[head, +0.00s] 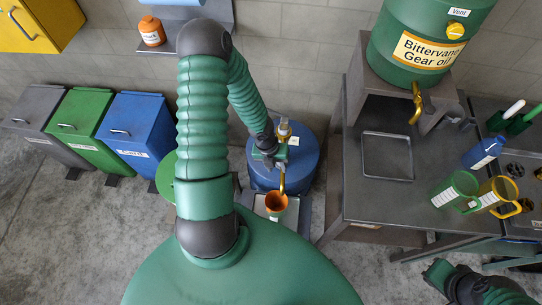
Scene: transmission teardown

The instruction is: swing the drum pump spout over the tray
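The blue drum (303,157) stands on the floor by the wall, with a hand pump (285,130) on top. The pump's brass spout (282,182) points down, close above an orange funnel (276,203). Part of a metal tray (292,216) shows under the funnel; my body hides the rest. My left gripper (270,157) is at the pump, right by the upper part of the spout. Its fingers are too small and overlapped to tell whether they are shut on it. My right gripper (437,274) is low at the right, apart from everything; its opening is unclear.
A workbench (365,205) at right carries an empty shallow tray (388,156), measuring jugs (455,191) and a green gear oil drum (425,50) with a brass tap (416,103). Blue, green and grey bins (143,130) stand at left. The floor between the bins and me is clear.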

